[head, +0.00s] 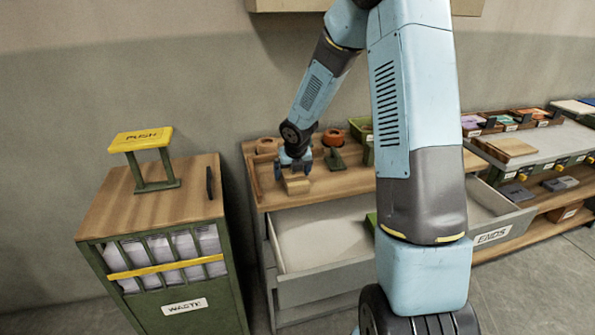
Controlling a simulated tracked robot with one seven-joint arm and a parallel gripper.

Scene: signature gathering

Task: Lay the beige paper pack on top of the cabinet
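My gripper (294,170) points down at the wooden top of the drawer unit (345,185), near its left end. Its two fingers stand apart. A small beige block (297,186), perhaps the beige paper pack, is right at the fingertips; I cannot tell whether they grip it or whether it rests on the wood. Another flat tan pack (512,147) lies on the grey bench top at the right. A green cabinet (160,205) with a wooden top and a "WASTE" label stands at the left. Which unit is the task's cabinet is unclear.
A yellow "PUSH" plate (141,139) on green legs stands on the waste cabinet, with a dark upright handle (210,183) at its right edge. Open drawers (325,245) jut forward. Orange-brown round items (333,137) sit behind my gripper. My arm hides the middle.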

